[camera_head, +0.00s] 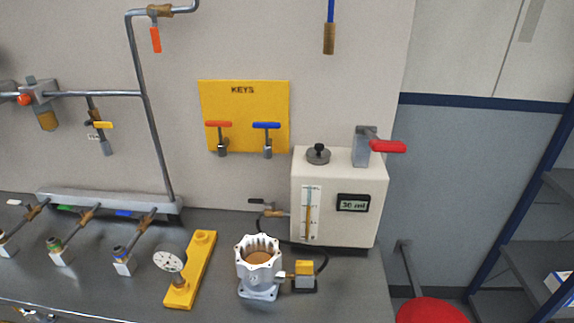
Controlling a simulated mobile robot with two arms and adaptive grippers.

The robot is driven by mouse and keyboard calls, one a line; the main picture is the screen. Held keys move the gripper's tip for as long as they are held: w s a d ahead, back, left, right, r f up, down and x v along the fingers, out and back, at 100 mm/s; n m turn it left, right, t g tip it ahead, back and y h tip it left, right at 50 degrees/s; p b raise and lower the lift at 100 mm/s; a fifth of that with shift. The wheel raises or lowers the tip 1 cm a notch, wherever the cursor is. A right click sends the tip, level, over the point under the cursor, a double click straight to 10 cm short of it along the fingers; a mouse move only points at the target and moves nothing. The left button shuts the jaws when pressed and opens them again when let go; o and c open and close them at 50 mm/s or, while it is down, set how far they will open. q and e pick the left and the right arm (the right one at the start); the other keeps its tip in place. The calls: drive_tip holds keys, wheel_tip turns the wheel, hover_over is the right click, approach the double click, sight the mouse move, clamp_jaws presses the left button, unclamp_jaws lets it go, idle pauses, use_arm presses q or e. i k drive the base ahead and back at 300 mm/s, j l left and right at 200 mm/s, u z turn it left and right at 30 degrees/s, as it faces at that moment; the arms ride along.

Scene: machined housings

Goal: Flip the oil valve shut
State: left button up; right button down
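A white box (340,202) with a sight tube (309,215) and a display reading 36 ml (353,203) stands on the bench. A small brass valve (274,213) with a dark lever (260,202) sits at its left side; it looks like the oil valve. The lever seems to point left, roughly level. A dark hose (318,251) runs near the box toward a grey machined housing (258,268), which has brown contents inside. A yellow-topped block (304,270) is beside the housing. Neither gripper is in view.
A red-handled lever (385,146) and black knob (318,152) top the box. A yellow KEYS board (244,110) holds red and blue handles. A dial gauge (171,262) on a yellow bracket (202,262) and several pipe valves (77,230) are left. Front right bench is clear.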

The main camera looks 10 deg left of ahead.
sight(250, 200)
drive_tip(key=l+u, duration=0.5)
drive_tip(key=l, duration=1.4)
